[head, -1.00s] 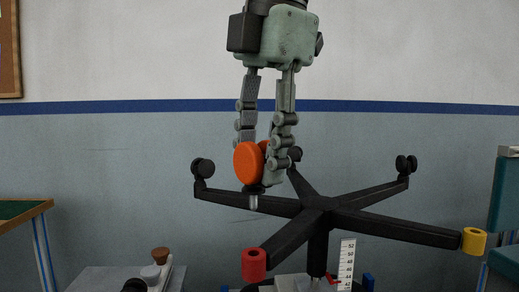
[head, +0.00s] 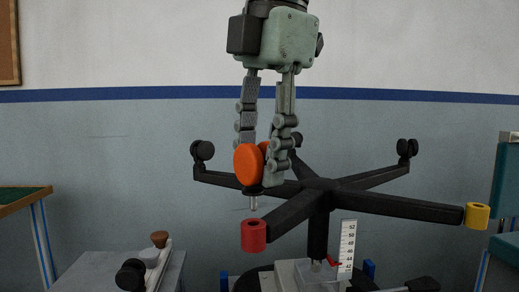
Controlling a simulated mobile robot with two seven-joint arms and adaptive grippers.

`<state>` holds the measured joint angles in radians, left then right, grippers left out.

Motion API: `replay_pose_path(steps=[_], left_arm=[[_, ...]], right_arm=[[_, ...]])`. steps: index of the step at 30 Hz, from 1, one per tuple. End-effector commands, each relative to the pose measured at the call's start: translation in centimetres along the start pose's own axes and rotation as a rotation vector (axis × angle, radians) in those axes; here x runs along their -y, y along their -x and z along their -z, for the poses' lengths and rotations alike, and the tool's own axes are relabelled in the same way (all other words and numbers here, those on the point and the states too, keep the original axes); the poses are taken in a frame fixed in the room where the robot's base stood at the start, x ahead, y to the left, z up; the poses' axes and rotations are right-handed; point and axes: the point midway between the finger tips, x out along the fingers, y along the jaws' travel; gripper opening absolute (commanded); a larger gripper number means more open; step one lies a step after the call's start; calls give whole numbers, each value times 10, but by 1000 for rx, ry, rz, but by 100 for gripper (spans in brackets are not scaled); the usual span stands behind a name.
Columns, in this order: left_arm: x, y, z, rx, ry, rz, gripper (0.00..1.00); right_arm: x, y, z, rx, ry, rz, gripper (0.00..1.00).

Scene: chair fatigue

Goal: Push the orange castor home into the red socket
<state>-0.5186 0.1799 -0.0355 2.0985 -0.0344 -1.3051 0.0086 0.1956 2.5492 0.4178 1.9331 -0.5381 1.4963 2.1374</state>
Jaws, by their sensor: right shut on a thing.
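The orange castor (head: 249,166) is held between the fingers of my right gripper (head: 262,160), which points down and is shut on it. Its metal stem points down, and the tip shows just above the red socket (head: 254,237) with a small gap in the picture. The red socket is at the end of the near left leg of the black chair base (head: 330,198). The socket's hole opens upward. How well stem and hole line up in depth I cannot tell. My left gripper is not in view.
A yellow socket (head: 476,216) ends the right leg. Black castors (head: 202,151) sit on other legs. A white scale (head: 347,246) stands by the column. A grey bench (head: 165,272) at lower left bears a black castor and knobs. A green-topped table (head: 22,196) is at left.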

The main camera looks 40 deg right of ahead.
Motion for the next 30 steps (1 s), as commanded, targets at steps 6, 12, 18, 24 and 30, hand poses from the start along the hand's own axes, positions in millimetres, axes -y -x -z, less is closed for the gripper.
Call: replay_pose_path(steps=[6, 12, 18, 24, 30], left_arm=[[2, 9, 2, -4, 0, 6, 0], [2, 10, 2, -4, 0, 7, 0], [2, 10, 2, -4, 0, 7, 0], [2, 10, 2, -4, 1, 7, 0], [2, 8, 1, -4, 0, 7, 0]], right_arm=[[1, -5, 0, 0, 0, -1, 15], [1, -5, 0, 0, 0, -1, 15], [1, -5, 0, 0, 0, -1, 15], [1, -5, 0, 0, 0, -2, 15], [1, -5, 0, -1, 1, -9, 15]])
